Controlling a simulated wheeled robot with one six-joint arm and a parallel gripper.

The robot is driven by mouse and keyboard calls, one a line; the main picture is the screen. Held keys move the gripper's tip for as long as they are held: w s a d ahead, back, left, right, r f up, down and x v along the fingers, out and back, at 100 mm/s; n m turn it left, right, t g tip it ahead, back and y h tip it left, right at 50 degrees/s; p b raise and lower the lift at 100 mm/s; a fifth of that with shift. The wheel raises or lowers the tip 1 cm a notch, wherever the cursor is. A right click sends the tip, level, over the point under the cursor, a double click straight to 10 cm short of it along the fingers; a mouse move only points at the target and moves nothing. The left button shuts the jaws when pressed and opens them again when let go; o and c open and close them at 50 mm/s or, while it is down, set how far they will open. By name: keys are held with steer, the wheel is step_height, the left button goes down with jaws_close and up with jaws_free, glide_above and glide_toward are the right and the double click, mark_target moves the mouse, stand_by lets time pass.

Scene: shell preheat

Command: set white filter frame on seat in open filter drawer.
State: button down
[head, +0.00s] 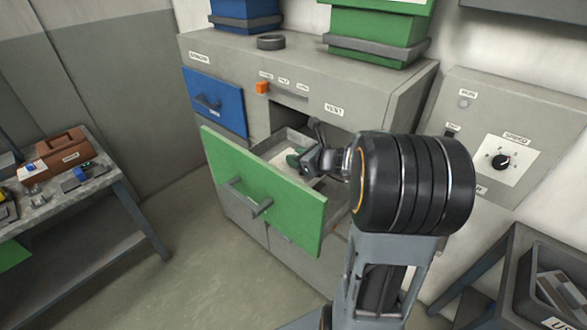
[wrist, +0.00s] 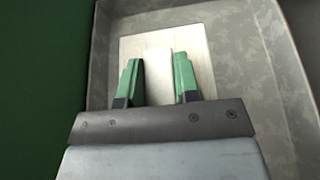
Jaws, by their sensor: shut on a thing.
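The filter drawer (head: 262,190) with the green front is open, pulled out of the grey cabinet. My gripper (head: 294,159) reaches down into it. In the wrist view my gripper's green fingers (wrist: 158,62) are shut on a pale raised part of the white filter frame (wrist: 200,47). The frame also shows in the head view as a pale patch (head: 280,158) inside the drawer, partly hidden by the gripper. It lies flat over the grey drawer floor (wrist: 240,60). The seat is hidden, and I cannot tell whether the frame touches it.
A blue closed drawer (head: 216,102) is left of the open one. The grey cabinet (head: 225,50) carries a black ring (head: 271,42) and blue and green bins on top. A workbench (head: 50,205) with tools stands at left, and a grey bin (head: 560,285) at lower right.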

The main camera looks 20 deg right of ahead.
steer(key=shift+w+a+f, duration=0.1)
steer(key=shift+w+f, duration=0.8)
steer(key=shift+f, duration=0.2)
step_height(320, 180, down, 2)
steer(key=shift+w+f, duration=0.1)
steer(key=shift+w, duration=0.05)
steer(key=shift+f, duration=0.55)
steer(key=shift+f, duration=0.1)
steer(key=shift+f, duration=0.1)
steer(key=c, duration=0.8)
jaws_free()
steer(key=shift+c, duration=0.2)
